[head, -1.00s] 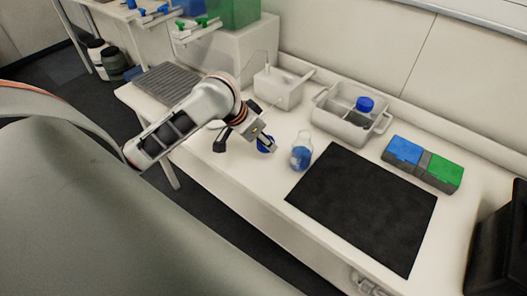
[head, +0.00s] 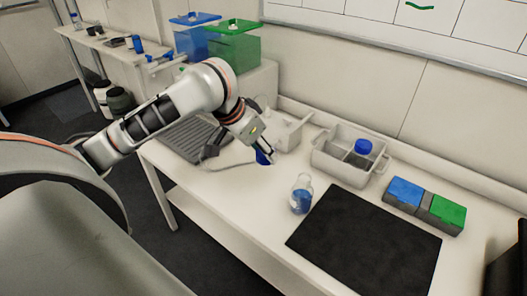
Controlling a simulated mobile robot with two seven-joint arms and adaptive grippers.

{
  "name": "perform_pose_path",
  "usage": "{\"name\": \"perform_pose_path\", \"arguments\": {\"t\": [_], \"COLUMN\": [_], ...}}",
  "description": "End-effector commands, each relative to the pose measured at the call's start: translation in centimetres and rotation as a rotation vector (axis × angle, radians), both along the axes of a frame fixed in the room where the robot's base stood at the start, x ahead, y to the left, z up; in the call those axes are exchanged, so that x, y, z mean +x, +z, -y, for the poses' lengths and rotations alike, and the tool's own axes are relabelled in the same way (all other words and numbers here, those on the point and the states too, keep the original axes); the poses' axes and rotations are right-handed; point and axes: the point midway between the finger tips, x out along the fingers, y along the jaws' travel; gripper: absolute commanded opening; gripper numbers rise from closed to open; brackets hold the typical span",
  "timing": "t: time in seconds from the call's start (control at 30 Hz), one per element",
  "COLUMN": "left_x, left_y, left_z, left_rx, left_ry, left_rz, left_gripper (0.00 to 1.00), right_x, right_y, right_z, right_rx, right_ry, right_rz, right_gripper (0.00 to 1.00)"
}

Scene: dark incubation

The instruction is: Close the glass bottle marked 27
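A clear glass bottle (head: 301,195) with blue liquid stands upright and open on the white bench, at the left corner of the black mat. Any number on it is too small to read. My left gripper (head: 265,155) is up and to the left of the bottle in the picture, apart from it. It is shut on a blue cap (head: 262,158), partly hidden by the fingers. My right gripper is not in view.
A black mat (head: 365,240) lies right of the bottle. Behind are a grey divided bin (head: 333,167) holding a blue-topped item (head: 363,147), a white device (head: 287,133), and blue (head: 405,192) and green (head: 447,211) boxes. The grooved grey tray (head: 190,143) is left.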

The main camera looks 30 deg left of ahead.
Motion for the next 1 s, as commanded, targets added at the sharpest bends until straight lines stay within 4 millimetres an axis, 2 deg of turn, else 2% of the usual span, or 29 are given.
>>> {"name": "perform_pose_path", "arguments": {"t": [0.27, 0.67, 0.8, 1.0], "left_x": [-0.1, -2.4, -3.1, -3.4], "left_y": [-0.2, -3.0, -3.7, -3.9], "left_z": [0.4, 6.0, 6.9, 7.2], "left_rx": [0.0, 0.003, 0.003, 0.0], "left_ry": [0.007, 0.197, 0.25, 0.276], "left_rz": [-0.002, -0.013, -0.003, 0.002], "left_gripper": [0.25, 0.25, 0.25, 0.25], "right_x": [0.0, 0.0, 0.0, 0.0], "right_y": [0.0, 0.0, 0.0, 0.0], "right_z": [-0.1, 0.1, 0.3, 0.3], "right_rx": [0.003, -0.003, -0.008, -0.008], "right_ry": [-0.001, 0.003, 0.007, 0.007], "right_rz": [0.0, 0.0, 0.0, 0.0], "right_gripper": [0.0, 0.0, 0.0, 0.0]}}
